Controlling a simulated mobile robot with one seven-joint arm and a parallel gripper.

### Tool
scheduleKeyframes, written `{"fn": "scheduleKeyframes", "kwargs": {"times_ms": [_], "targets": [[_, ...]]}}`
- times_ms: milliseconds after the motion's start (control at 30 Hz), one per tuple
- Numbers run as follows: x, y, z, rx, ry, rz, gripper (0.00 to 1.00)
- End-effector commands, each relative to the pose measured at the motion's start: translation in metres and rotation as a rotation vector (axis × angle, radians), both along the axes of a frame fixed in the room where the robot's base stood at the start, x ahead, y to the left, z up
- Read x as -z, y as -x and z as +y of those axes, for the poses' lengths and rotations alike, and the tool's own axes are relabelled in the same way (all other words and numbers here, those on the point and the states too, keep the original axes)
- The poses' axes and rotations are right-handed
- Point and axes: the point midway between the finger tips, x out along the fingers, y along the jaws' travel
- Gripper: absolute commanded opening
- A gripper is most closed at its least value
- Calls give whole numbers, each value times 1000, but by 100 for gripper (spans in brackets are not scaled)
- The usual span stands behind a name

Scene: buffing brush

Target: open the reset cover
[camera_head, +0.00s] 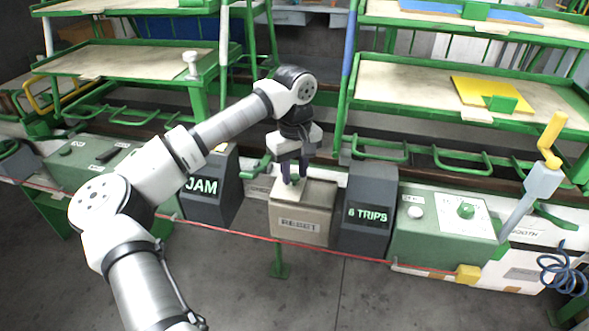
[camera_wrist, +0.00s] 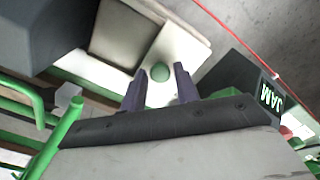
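The reset box (camera_head: 302,222) is a beige box with a "RESET" label on its front, between two dark grey housings. On its top, a pale plate (camera_wrist: 193,53) carries a round green knob (camera_wrist: 160,71) beside a beige panel (camera_wrist: 125,32). I cannot tell which of these is the cover or whether it is open. My gripper (camera_head: 294,174) points down over the box top. In the wrist view its two dark fingers (camera_wrist: 161,82) are apart, one on each side of the green knob, with small gaps, and hold nothing.
The JAM housing (camera_head: 212,188) stands left of the box and the "6 TRIPS" housing (camera_head: 368,212) right of it, both close. A red cord (camera_head: 250,236) runs along the front. Green-framed shelves (camera_head: 465,90) rise behind. A crank handle (camera_head: 540,180) stands at right.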

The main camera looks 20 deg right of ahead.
Motion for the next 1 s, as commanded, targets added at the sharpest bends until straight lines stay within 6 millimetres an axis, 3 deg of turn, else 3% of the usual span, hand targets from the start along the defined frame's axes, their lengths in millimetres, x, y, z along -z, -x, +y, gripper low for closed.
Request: {"fn": "scheduleKeyframes", "kwargs": {"times_ms": [33, 233, 467, 733, 1000], "targets": [[0, 0, 0, 0, 0, 0, 24], [0, 0, 0, 0, 0, 0, 0], [0, 2, -4, 2, 0, -1, 0], [-1, 25, -38, 2, 1, -2, 0], [-1, 26, -40, -1, 2, -2, 0]]}}
